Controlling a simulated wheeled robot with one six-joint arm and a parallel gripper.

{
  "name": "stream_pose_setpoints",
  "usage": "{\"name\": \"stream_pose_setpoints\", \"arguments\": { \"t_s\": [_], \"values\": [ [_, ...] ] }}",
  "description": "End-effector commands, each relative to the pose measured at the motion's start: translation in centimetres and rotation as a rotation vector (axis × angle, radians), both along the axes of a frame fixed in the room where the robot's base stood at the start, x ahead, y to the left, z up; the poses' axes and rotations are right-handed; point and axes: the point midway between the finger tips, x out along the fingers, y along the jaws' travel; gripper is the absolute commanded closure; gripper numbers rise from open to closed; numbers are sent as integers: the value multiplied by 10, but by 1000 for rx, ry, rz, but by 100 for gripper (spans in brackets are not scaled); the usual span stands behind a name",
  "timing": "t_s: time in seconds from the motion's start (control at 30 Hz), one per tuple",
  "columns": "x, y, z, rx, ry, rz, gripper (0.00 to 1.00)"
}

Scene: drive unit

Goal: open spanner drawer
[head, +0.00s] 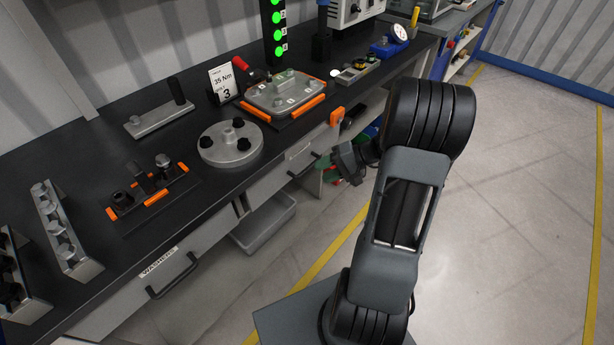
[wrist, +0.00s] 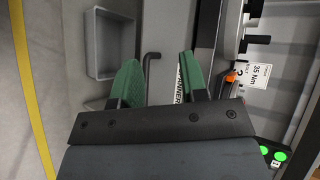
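The spanner drawer (head: 272,187) is a grey front under the bench, with a dark bar handle (head: 304,166). Its front looks flush with the bench, so it appears shut. In the wrist view the handle (wrist: 150,78) lies between my gripper's green fingers, with gaps on both sides. A label (wrist: 181,82), partly hidden by the right finger, shows the end of "SPANNERS". My gripper (wrist: 158,62) is open and holds nothing. In the head view my gripper (head: 330,164) is just right of the handle, its fingers partly hidden.
The washers drawer (head: 180,285) with its own handle is further left. A grey bin (head: 265,222) sits below the bench. On the bench top stand a round flange (head: 230,146), a plate in an orange-cornered fixture (head: 284,93) and a 35 Nm card (head: 222,82). The floor at right is clear.

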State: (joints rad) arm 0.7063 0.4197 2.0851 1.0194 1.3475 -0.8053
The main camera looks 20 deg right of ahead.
Motion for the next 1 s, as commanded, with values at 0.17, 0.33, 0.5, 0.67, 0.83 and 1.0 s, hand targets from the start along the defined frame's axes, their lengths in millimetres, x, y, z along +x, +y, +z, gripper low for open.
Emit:
{"name": "stream_pose_setpoints", "arguments": {
  "t_s": [0.17, 0.33, 0.5, 0.67, 0.83, 1.0],
  "values": [
    [13, -56, -49, 164, -128, -198, 60],
    [16, -83, -69, 222, -208, -303, 60],
    [26, -81, -76, 235, -234, -333, 60],
    [45, -60, -81, 236, -233, -330, 60],
    [67, -35, -87, 236, -232, -329, 60],
    [86, -15, -92, 235, -232, -330, 60]
  ]
}}
